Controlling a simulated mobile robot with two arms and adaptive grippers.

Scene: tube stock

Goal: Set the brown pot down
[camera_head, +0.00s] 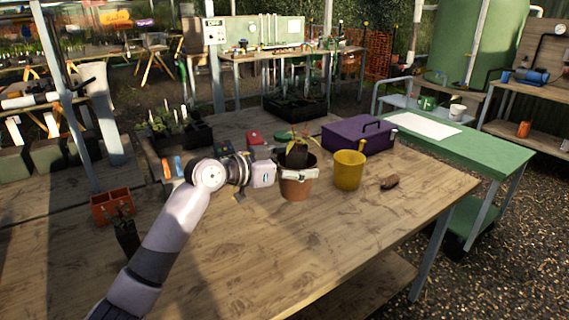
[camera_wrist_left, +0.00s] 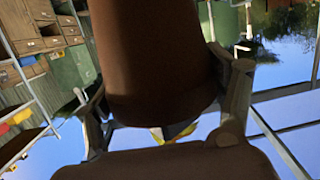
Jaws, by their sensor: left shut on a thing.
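The brown pot (camera_head: 297,190) is a terracotta-coloured pot near the middle of the wooden table (camera_head: 350,235) in the head view. In the left wrist view the brown pot (camera_wrist_left: 155,50) fills the middle, between the fingers of my left gripper (camera_wrist_left: 165,105). The pot looks upright. I cannot tell whether its base touches the table. My right gripper is not in view.
A yellow pot (camera_head: 349,172) stands close right of the brown pot, with a small brown object (camera_head: 389,182) beyond it. A purple box (camera_head: 350,134) stands behind. An orange-red carrier (camera_head: 112,206) is at the left. The table's front and right parts are clear.

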